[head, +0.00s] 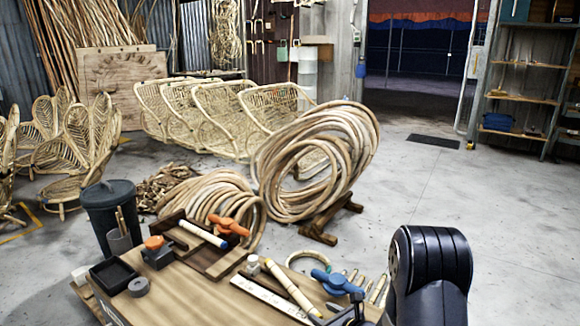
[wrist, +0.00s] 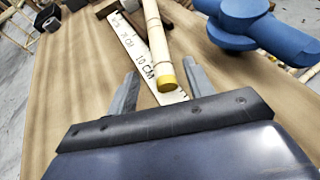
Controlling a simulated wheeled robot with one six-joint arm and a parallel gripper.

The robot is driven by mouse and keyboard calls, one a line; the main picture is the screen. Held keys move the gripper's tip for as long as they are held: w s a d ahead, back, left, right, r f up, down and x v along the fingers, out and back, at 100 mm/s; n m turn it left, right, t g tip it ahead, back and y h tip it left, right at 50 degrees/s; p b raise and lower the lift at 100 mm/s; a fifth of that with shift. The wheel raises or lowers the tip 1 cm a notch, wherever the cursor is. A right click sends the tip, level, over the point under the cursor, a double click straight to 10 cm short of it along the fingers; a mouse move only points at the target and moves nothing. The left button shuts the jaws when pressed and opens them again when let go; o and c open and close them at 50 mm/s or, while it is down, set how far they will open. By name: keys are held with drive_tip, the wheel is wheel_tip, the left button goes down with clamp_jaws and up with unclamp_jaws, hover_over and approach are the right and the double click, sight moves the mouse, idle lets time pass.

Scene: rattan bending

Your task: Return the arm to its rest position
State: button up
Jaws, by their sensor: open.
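My arm (head: 432,265) is at the lower right of the head view, bent over the workbench's right end. My gripper (wrist: 160,80) shows in the wrist view with its two grey fingers spread apart, above the wooden workbench top (wrist: 75,90). A rattan rod (wrist: 155,35) with a yellow end and a white ruler (wrist: 132,48) marked "10 CM" show in the gap between the fingers. I cannot tell how far below the fingers they lie. A blue clamp-like tool (wrist: 240,22) is to the right of the fingers.
The bench also holds an orange-handled tool (head: 229,226), a black tray (head: 113,274) and a tape roll (head: 138,287). Large rattan coils (head: 315,160) stand behind the bench, with a dark bin (head: 110,215) at left. The concrete floor (head: 510,220) at right is clear.

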drive_tip(key=p+v, duration=0.2)
drive_tip(key=v, duration=0.7)
drive_tip(key=b+x, duration=0.2)
drive_tip(key=x, duration=0.4)
drive_tip(key=f+b+x, duration=0.1)
drive_tip(key=b+x, duration=0.2)
drive_tip(key=x, duration=0.4)
drive_tip(key=shift+f, duration=0.25)
wheel_tip(320, 180, up, 12)
drive_tip(key=p, duration=0.6)
wheel_tip(320, 180, up, 30)
drive_tip(key=m+t+h+p, duration=0.1)
drive_tip(key=m+h+p, duration=0.2)
drive_tip(key=p, duration=2.2)
hover_over(316, 313)
drive_tip(key=s+d, duration=0.5)
drive_tip(key=d, duration=0.1)
drive_tip(key=shift+s+d+r+t+p, duration=0.1)
drive_tip(key=shift+d+r+t+p, duration=0.1)
drive_tip(key=shift+r+p, duration=0.3)
drive_tip(key=shift+s+d+r+t+p, duration=0.1)
drive_tip(key=shift+d+r+p, duration=0.05)
drive_tip(key=shift+r+p, duration=0.35)
